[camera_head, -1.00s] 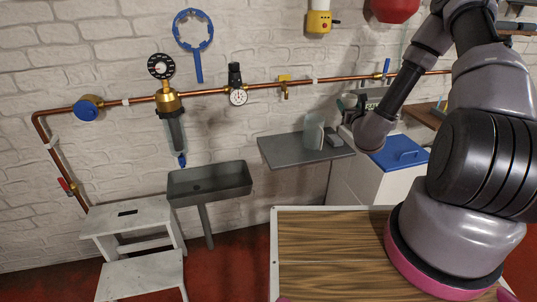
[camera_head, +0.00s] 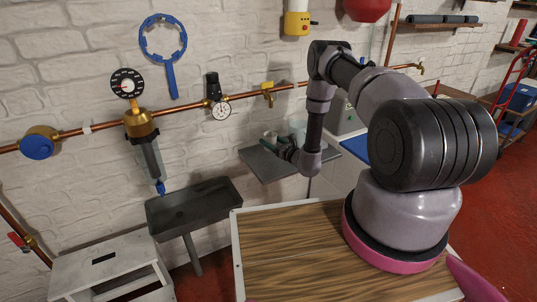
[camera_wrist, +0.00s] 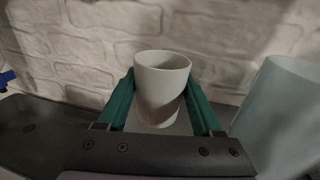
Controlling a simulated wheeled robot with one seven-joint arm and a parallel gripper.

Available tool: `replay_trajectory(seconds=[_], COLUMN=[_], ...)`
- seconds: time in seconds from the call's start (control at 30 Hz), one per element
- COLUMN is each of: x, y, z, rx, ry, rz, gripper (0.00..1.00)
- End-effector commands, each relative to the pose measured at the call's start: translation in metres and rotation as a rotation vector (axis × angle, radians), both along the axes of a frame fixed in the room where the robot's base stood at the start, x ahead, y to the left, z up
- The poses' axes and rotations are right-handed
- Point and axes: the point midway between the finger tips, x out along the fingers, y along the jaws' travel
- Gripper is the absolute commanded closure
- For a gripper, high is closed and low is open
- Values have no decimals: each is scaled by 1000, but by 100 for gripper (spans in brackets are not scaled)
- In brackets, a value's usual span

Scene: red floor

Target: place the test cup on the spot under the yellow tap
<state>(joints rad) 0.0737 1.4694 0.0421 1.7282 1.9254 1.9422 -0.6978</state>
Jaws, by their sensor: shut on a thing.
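My gripper (camera_wrist: 162,98) is shut on the test cup (camera_wrist: 163,84), a plain white cup held upright between green fingers in the wrist view. In the head view my gripper (camera_head: 271,143) is over the grey wall shelf (camera_head: 262,164), beside the clear jug. The cup cannot be made out clearly there. The yellow tap (camera_head: 268,89) is on the copper pipe above the shelf, with the gripper below it. I cannot tell whether the cup touches the shelf. No marked spot is visible.
A translucent jug (camera_wrist: 282,115) stands close to the right of the cup; it also shows on the shelf in the head view (camera_head: 298,130). A dark sink (camera_head: 195,207) is left of the shelf. A wooden-topped surface (camera_head: 290,250) is in front.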

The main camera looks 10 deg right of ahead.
Motion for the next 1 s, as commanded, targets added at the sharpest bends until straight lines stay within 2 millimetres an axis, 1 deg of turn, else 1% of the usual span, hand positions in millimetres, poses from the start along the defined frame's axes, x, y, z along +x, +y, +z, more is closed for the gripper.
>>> replay_trajectory(seconds=[0.03, 0.17, 0.43, 0.5, 0.87, 0.9, 0.97, 1.0], x=[-1, 0, 0, 0, 0, 0, 0, 0], y=[0, 0, 0, 0, -1, 0, 0, 0], z=[-9, -19, -55, -59, -62, -62, -62, -62], rx=[0, 1, 0, 0, 1, 1, 1, 1], ry=[1, 0, -1, -1, -2, -3, -2, -2], rz=[0, -2, -1, -1, -3, -2, -2, -2], gripper=[86, 86, 86, 86, 86, 25, 3, 3])
